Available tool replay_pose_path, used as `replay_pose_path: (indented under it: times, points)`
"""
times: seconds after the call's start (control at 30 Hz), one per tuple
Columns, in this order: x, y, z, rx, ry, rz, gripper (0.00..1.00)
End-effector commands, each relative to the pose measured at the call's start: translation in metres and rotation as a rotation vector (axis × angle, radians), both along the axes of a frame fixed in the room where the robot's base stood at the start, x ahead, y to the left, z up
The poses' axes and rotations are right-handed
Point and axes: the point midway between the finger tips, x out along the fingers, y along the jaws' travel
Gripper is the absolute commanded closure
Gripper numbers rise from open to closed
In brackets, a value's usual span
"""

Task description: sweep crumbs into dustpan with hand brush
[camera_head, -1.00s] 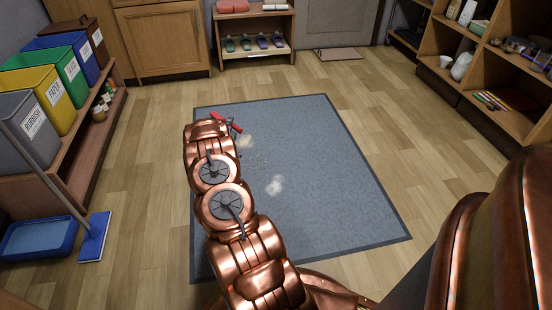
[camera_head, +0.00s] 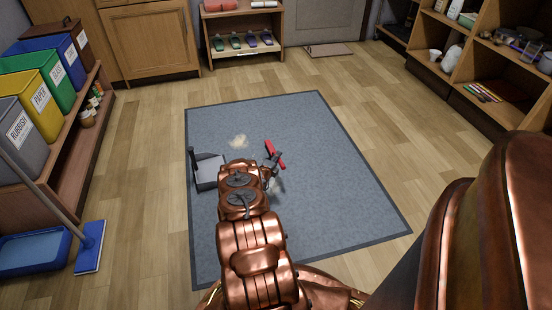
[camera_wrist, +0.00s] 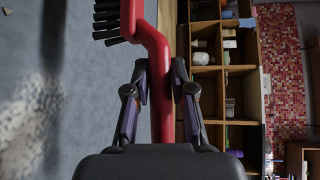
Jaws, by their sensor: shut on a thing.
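My gripper (camera_head: 270,172) is shut on the red handle of the hand brush (camera_head: 275,154), above the grey mat. In the wrist view, the red handle (camera_wrist: 160,95) runs between the two fingers (camera_wrist: 160,78), and black bristles (camera_wrist: 108,20) point left. The grey dustpan (camera_head: 207,172) lies on the mat, left of my gripper, partly hidden by my arm. A pale clump of crumbs (camera_head: 239,141) lies on the mat beyond the dustpan, left of the brush. I cannot tell whether the bristles touch the mat. Anything under my arm is hidden.
The blue-grey mat (camera_head: 340,190) is clear on its right side. Labelled bins (camera_head: 38,105) stand on a shelf at left, with a blue mop (camera_head: 90,247) and blue tray (camera_head: 32,252) below. Open shelves (camera_head: 490,70) line the right.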

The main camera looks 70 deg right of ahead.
Motion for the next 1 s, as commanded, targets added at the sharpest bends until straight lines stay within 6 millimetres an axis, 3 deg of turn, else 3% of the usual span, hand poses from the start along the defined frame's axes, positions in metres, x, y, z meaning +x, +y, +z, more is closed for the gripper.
replay_pose_path:
  times: [0.53,1.0]
  points:
    - [0.001,0.004,0.004,-0.004,-0.003,0.003,1.0]
    - [0.001,0.003,-0.046,-0.005,-0.004,0.003,1.0]
